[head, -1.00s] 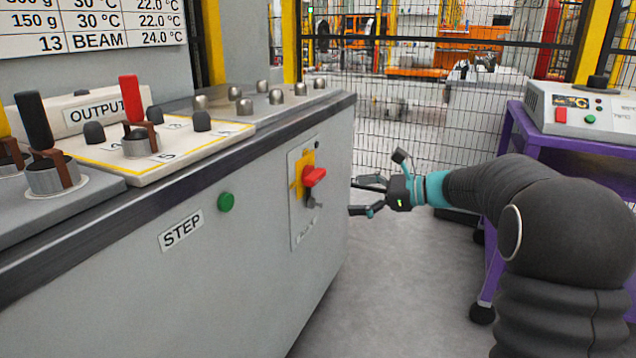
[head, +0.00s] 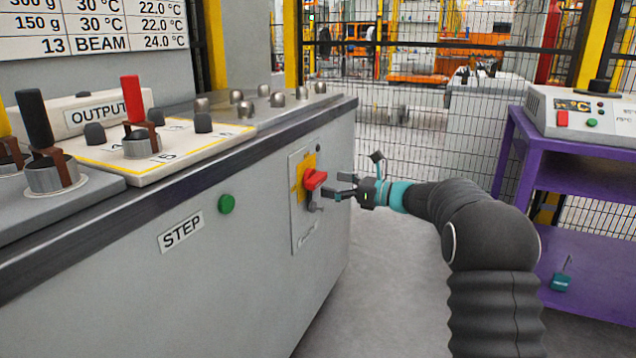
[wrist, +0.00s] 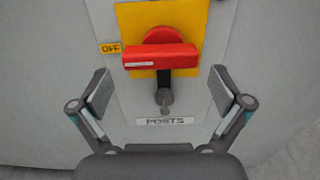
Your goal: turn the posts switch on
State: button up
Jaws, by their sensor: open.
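The posts switch is a red handle (head: 315,180) on a yellow plate (head: 298,188), set in a light panel on the grey cabinet's side. In the wrist view the red handle (wrist: 160,57) lies horizontal, its left end beside an "OFF" label (wrist: 110,48). A "POSTS" label (wrist: 165,121) is below it. A small grey metal part (wrist: 164,98) hangs under the handle. My gripper (head: 340,186) is open and empty, facing the switch from close by. In the wrist view its fingers (wrist: 159,90) stand apart left and right, a little below the handle, with no contact visible.
The grey cabinet (head: 130,285) carries a green STEP button (head: 227,203) and a top with levers and knobs. A purple cart (head: 590,190) with a control box (head: 590,108) stands right. A mesh fence (head: 420,120) is behind. The floor between cabinet and cart is clear.

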aim_at(321, 181)
jog(key=shift+x, duration=2.3)
jog(key=c, duration=1.4)
jog(key=shift+o, duration=0.2)
jog(key=shift+s+a, duration=0.1)
